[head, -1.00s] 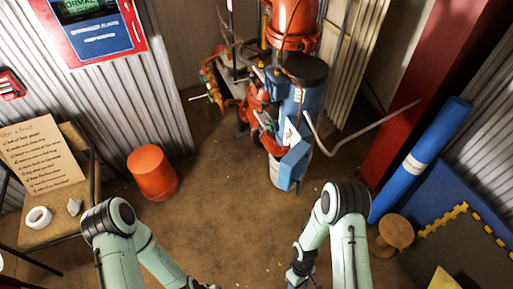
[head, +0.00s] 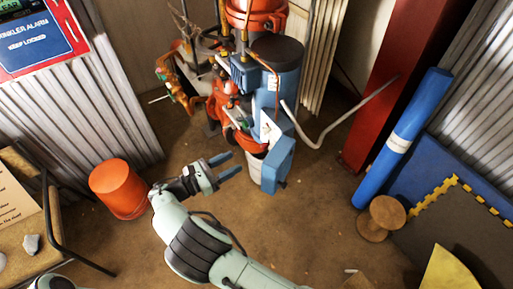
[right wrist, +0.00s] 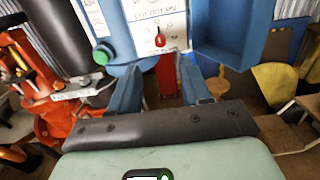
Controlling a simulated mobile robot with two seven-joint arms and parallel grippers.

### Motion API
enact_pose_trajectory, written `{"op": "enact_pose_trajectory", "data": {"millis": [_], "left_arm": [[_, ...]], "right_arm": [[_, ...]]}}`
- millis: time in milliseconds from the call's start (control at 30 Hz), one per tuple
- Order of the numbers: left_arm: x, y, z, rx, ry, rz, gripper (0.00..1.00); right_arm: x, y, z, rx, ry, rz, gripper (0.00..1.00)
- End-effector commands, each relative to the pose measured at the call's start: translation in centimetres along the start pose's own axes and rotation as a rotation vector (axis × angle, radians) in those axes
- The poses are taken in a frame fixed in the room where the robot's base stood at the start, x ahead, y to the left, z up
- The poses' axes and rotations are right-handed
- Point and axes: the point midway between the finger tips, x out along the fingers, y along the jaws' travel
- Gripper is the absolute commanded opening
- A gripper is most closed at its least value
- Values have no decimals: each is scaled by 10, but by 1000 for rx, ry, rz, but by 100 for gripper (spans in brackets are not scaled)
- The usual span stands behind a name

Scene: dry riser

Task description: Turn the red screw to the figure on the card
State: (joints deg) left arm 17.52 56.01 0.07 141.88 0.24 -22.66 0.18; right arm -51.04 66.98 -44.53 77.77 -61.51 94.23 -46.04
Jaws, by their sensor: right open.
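In the right wrist view a small red screw (right wrist: 160,41) sits on a white dial face (right wrist: 150,18) with printed figures, inside a blue housing (right wrist: 120,35). The print is too small to read surely. In the head view the blue housing (head: 276,165) hangs low on the machine, with a white card (head: 268,128) above it; its figures are unreadable. My right gripper (head: 230,166) is open and empty, left of the housing and apart from it. In the right wrist view its two blue fingers (right wrist: 160,88) stand below the dial. My left gripper is out of view.
A green knob (right wrist: 102,54) sits left of the dial. A bent grey pipe (head: 345,130) sticks out right of the machine. An orange bucket (head: 119,188), blue roll (head: 402,140) and wooden spool (head: 382,217) stand on the floor. Open floor (head: 300,225) lies in front.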

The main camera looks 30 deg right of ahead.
Motion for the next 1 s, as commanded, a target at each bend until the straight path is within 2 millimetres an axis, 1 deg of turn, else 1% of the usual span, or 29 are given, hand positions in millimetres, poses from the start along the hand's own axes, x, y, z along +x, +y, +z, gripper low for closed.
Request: {"op": "enact_pose_trajectory", "data": {"millis": [33,100,300,500,600,700,933,967,1000], "left_arm": [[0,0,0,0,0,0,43],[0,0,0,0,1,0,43],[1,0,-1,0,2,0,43],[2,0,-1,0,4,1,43],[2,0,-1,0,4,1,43],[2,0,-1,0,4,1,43],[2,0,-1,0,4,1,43],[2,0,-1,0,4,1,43],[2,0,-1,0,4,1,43]], "right_arm": [[11,-1,0,-3,0,-4,48],[27,-1,-1,-2,1,-6,48],[70,-1,-2,-2,1,-5,48],[98,-1,-2,-1,2,-4,48],[105,-1,-2,-2,4,-2,48],[109,-1,-2,-2,4,-2,48],[109,-1,-2,-2,4,-1,48],[109,-1,-2,-2,4,-1,44],[109,-1,-2,-2,4,-1,31]]}}
